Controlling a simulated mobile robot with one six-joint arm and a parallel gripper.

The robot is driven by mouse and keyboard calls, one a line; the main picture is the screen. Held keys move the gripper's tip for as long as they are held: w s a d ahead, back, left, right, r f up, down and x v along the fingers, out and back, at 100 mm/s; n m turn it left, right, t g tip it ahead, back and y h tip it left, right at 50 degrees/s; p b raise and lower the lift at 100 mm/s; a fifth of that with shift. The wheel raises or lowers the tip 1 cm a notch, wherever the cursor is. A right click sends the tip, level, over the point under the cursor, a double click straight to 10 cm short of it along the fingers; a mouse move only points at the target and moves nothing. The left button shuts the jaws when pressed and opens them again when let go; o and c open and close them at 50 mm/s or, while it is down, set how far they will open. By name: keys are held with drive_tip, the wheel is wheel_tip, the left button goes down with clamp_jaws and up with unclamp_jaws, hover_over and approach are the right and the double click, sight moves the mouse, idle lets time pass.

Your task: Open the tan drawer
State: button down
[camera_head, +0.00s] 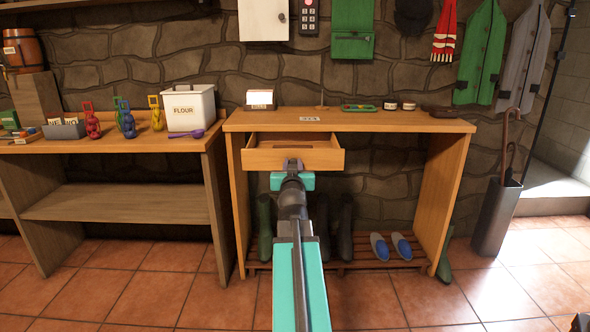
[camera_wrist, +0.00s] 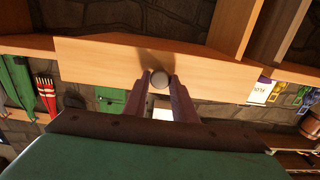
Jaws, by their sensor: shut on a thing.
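The tan drawer (camera_head: 262,159) is in the wooden table on the right in the head view. It is pulled partly out, and its open top shows a shallow inside. Its front panel also fills the upper part of the wrist view (camera_wrist: 110,62). My gripper (camera_head: 292,164) is at the middle of the drawer front. In the wrist view my gripper (camera_wrist: 160,84) has its two fingers closed around the round grey knob (camera_wrist: 159,79). In the head view the knob is hidden behind my gripper.
The table (camera_head: 400,120) carries small items on top. Boots (camera_head: 265,230) and blue slippers (camera_head: 401,246) stand on a low slatted rack beneath. A workbench (camera_head: 110,145) with a flour tin (camera_head: 187,108) is at left. An umbrella stand (camera_head: 496,215) is at right. Tiled floor in front is clear.

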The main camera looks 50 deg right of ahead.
idle(0.3)
drive_tip(key=c, duration=1.5)
unclamp_jaws()
drive_tip(key=shift+a, duration=0.1)
